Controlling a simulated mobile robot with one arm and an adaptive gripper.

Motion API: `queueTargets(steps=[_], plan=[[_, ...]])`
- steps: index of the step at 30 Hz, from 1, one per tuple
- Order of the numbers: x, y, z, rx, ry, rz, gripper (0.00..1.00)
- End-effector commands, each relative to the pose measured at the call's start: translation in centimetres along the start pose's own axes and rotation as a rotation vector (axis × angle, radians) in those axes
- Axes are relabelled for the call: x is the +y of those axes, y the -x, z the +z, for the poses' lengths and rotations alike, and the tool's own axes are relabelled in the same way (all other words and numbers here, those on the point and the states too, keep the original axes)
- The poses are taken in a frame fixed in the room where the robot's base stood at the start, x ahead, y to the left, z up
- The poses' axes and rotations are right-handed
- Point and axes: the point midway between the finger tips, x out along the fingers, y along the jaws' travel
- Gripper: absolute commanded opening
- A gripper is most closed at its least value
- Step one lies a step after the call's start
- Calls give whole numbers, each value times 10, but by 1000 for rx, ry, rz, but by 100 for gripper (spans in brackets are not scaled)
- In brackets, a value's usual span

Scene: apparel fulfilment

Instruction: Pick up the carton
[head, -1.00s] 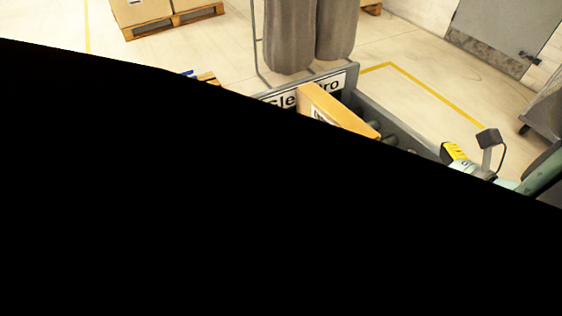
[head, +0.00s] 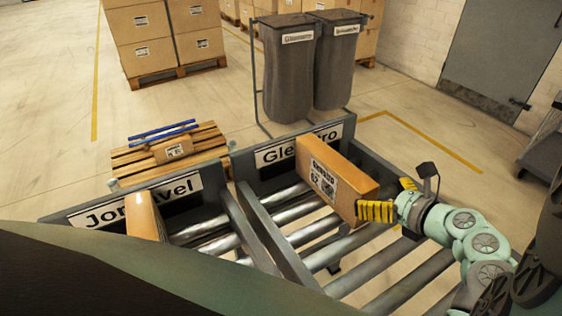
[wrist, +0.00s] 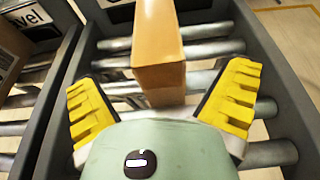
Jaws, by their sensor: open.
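An orange-brown carton (head: 338,180) with a white printed label stands upright on the rollers of the right lane, by the end plate marked "Gle...ro". In the wrist view the carton (wrist: 158,45) is ahead of my gripper (wrist: 163,80), its near end lined up with the gap between the spread yellow fingers. In the head view my gripper (head: 381,197) is at the carton's right end, close to it. It is open and holds nothing. Whether a finger touches the carton cannot be told. A second carton (head: 144,214) stands in the left lane marked "Jor...vel".
Grey lane walls (head: 262,235) flank the rollers. A small pallet (head: 205,140) with blue bars stands beyond. Two grey bins (head: 288,75) stand behind the right lane. Stacked boxes (head: 160,40) are at the back. My own body hides the lower left.

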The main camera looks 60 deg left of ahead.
Motion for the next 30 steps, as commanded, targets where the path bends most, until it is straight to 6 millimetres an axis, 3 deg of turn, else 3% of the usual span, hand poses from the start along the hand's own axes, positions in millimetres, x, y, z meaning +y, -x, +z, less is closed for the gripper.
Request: queueTargets(steps=[7,18,28,30], plan=[[4,-13,0,2,3,11,99],[4,-52,-1,0,5,9,99],[3,-56,-1,0,4,4,99],[3,-56,-1,0,3,4,94]])
